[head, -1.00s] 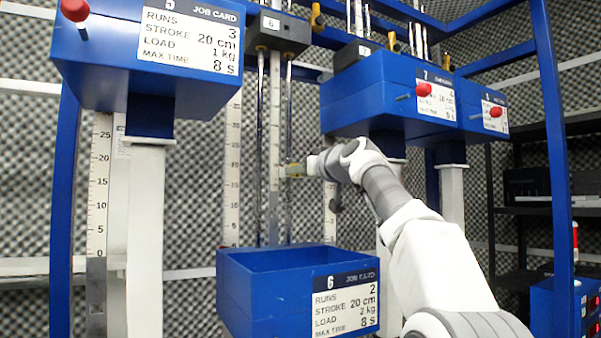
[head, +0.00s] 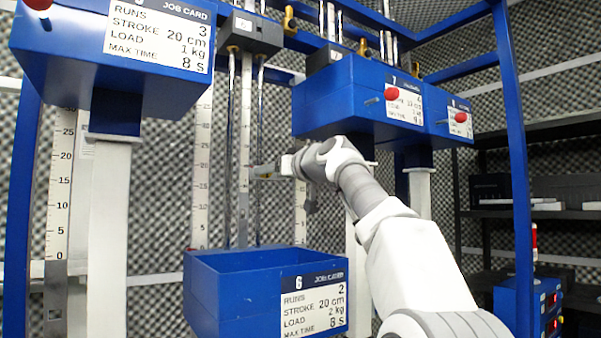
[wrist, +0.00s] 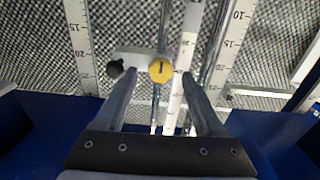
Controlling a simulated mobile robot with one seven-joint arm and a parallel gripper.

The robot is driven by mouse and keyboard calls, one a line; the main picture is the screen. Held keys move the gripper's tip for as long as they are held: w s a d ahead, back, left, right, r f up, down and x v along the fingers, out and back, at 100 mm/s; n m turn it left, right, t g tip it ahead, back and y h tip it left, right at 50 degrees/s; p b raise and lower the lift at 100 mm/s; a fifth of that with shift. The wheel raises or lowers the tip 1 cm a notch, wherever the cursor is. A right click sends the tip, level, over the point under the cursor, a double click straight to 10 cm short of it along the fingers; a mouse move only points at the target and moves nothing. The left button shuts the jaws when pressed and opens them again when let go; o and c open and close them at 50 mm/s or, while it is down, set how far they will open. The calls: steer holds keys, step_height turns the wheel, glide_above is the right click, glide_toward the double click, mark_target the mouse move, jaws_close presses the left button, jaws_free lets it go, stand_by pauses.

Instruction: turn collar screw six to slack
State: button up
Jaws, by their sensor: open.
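In the wrist view, the yellow screw head (wrist: 160,70) with a dark mark on it sits on a pale collar (wrist: 138,60). A black knob (wrist: 115,69) is at the collar's left end. My gripper (wrist: 158,80) is open, its two fingers on either side of the yellow head in the picture. I cannot tell how near the tips are to it or whether they touch. In the head view, my gripper (head: 275,169) reaches left to station six's rails, above the blue box with card 6 (head: 230,300). The collar there is too small to make out.
Blue box five (head: 60,60) hangs at upper left, and box seven (head: 330,105) hangs close above my arm. Both have red knobs. A blue frame post (head: 512,150) stands to the right. Ruler strips (wrist: 90,55) flank the rails.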

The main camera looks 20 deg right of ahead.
steer(key=b+v, duration=0.5)
steer(key=v, duration=1)
steer(key=shift+s, duration=0.15)
